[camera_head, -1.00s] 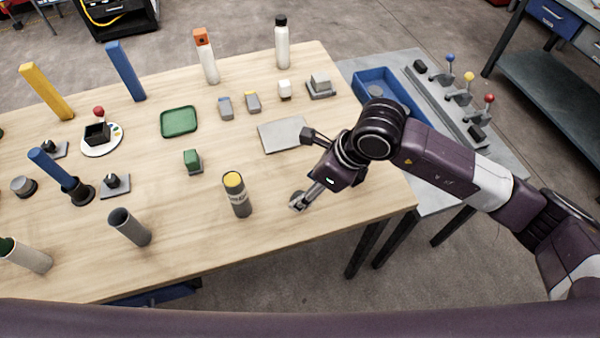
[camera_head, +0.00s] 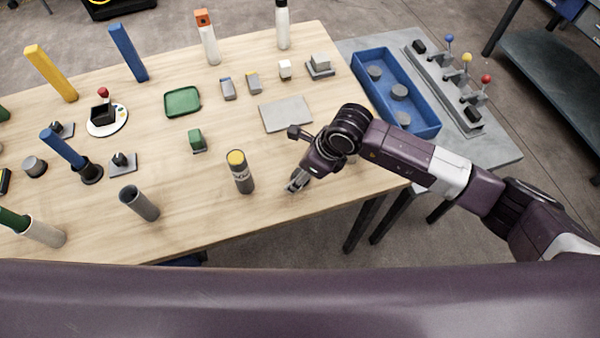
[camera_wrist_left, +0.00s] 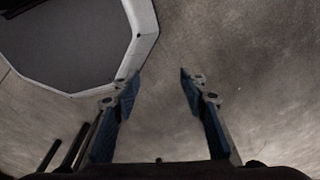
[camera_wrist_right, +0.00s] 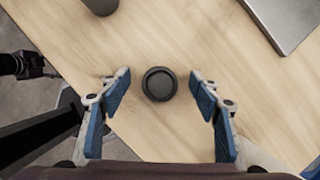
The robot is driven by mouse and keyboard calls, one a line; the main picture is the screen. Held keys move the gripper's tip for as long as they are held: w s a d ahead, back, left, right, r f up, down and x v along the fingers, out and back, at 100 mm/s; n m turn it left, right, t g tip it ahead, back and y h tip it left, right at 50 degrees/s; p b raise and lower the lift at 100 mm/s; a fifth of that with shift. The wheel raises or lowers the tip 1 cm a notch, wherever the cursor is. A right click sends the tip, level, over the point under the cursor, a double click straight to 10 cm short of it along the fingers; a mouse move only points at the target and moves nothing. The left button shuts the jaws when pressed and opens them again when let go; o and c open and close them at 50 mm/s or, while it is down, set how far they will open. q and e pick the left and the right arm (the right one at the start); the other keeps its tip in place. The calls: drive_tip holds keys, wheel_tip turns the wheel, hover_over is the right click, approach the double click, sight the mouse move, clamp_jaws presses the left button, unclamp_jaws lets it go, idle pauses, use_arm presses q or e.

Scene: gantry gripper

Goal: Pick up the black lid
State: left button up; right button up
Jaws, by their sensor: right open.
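The black lid (camera_wrist_right: 159,84) is a round dark disc with a raised rim, lying flat on the wooden table (camera_wrist_right: 190,35) in the right wrist view. My right gripper (camera_wrist_right: 159,75) is open, with one finger on each side of the lid and gaps between them. In the head view the right gripper (camera_head: 294,184) points down near the table's front right part, and I cannot make out the lid there. My left gripper (camera_wrist_left: 157,80) is open and empty, with only floor and a dark panel behind it.
A yellow-topped can (camera_head: 240,173) stands left of the right gripper, with a grey tube (camera_head: 140,203) farther left. A grey plate (camera_head: 286,114) lies behind the gripper. A blue tray (camera_head: 395,92) is on the side table. Bare wood surrounds the lid.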

drive_tip(key=shift+w, duration=0.1)
drive_tip(key=c, duration=1)
use_arm(q)
drive_tip(key=shift+s+a+f, duration=0.1)
drive_tip(key=shift+s, duration=1.1)
drive_tip(key=shift+w, duration=0.15)
use_arm(e)
drive_tip(key=shift+r, duration=0.15)
